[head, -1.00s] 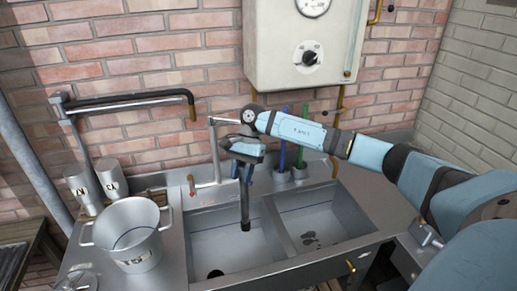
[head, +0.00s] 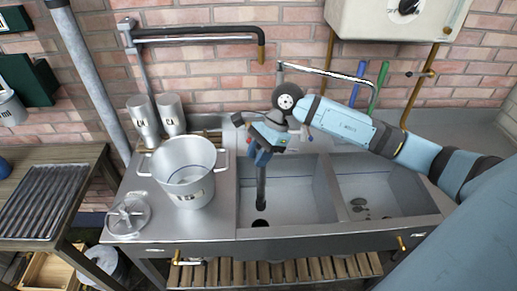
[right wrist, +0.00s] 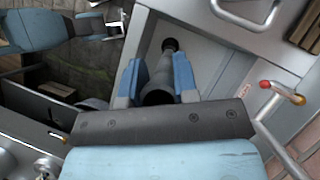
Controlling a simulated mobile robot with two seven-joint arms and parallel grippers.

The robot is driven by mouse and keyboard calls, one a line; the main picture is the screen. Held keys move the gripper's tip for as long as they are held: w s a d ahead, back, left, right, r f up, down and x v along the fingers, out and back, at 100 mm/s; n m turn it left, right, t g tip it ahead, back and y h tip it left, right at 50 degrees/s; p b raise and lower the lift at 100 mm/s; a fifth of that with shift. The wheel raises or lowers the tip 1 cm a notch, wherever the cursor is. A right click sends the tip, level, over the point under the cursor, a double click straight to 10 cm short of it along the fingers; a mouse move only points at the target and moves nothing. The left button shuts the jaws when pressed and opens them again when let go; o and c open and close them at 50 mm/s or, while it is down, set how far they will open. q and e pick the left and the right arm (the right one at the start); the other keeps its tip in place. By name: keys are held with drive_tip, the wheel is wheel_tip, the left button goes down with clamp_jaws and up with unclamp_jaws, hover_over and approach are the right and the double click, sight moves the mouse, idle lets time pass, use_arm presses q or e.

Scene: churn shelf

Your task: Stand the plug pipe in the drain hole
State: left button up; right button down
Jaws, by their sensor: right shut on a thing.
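The plug pipe (head: 261,188) is a dark, upright tube hanging in the left sink basin. My right gripper (head: 264,156) is shut on its upper part. The drain hole (head: 260,223) is a black round opening in the left basin's floor. The pipe's lower end shows just above the hole in the head view, apparently with a small gap. In the right wrist view the pipe (right wrist: 157,92) sits between the blue fingers (right wrist: 157,82), and a dark round spot, seemingly the hole (right wrist: 170,45), shows beyond its far end. My left gripper is not in the head view.
The steel sink's front rim (head: 330,231) and the divider (head: 328,190) border the left basin. A two-handled pot (head: 186,178) stands left of it, with two canisters (head: 157,118) behind. A tap (head: 320,71) rises behind the basins. The right basin (head: 385,190) holds several dark flat pieces.

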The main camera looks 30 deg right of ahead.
drive_tip(key=b, duration=0.3)
hover_over(258, 201)
wheel_tip(258, 201, down, 8)
drive_tip(key=shift+w+d+f+b, duration=0.1)
drive_tip(key=shift+f+b, duration=0.7)
drive_tip(key=shift+f, duration=0.45)
drive_tip(key=shift+w+d+f+b, duration=0.1)
drive_tip(key=shift+f+b, duration=0.7)
drive_tip(key=shift+f, duration=0.45)
drive_tip(key=shift+b, duration=0.3)
drive_tip(key=shift+f+b, duration=2.25)
drive_tip(key=shift+f, duration=0.4)
drive_tip(key=c, duration=0.8)
unclamp_jaws()
